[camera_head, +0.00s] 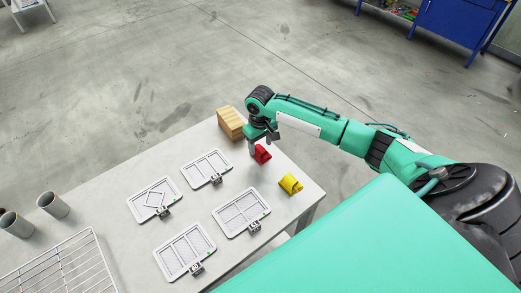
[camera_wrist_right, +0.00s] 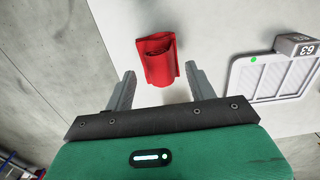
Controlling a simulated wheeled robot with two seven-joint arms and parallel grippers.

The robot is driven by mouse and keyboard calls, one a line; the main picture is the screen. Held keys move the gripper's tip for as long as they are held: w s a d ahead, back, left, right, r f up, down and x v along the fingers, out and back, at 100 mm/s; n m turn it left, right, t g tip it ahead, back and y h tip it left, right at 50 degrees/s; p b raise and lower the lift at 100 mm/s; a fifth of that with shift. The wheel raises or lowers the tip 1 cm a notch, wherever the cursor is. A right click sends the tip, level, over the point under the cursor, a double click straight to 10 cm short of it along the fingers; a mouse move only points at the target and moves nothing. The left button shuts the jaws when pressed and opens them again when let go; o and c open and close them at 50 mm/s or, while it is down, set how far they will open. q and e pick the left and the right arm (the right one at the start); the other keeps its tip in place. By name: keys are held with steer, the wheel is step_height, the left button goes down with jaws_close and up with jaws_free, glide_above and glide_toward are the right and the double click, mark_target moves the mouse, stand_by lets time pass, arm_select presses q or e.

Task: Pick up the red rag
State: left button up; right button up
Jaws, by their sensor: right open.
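The red rag (camera_head: 262,154) lies folded on the white table near its far right edge. In the right wrist view the red rag (camera_wrist_right: 158,59) shows just beyond the open fingers, centred between them. My right gripper (camera_head: 252,149) is at the rag's left side in the head view, above the table. In the wrist view my right gripper (camera_wrist_right: 160,84) has its two grey fingers spread apart with nothing held. My left gripper is not in view.
A yellow rag (camera_head: 290,184) lies nearer on the white table (camera_head: 130,215). A wooden block (camera_head: 230,123) stands behind the gripper. Several framed trays (camera_head: 241,212) with number tags, grey cups (camera_head: 52,205) and a wire rack (camera_head: 62,268) occupy the rest.

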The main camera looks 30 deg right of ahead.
mark_target(260, 148)
step_height(260, 148, down, 2)
steer(key=shift+f, duration=0.3)
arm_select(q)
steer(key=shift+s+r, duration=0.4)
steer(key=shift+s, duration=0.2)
arm_select(e)
steer(key=c, duration=0.7)
steer(key=shift+r, duration=0.1)
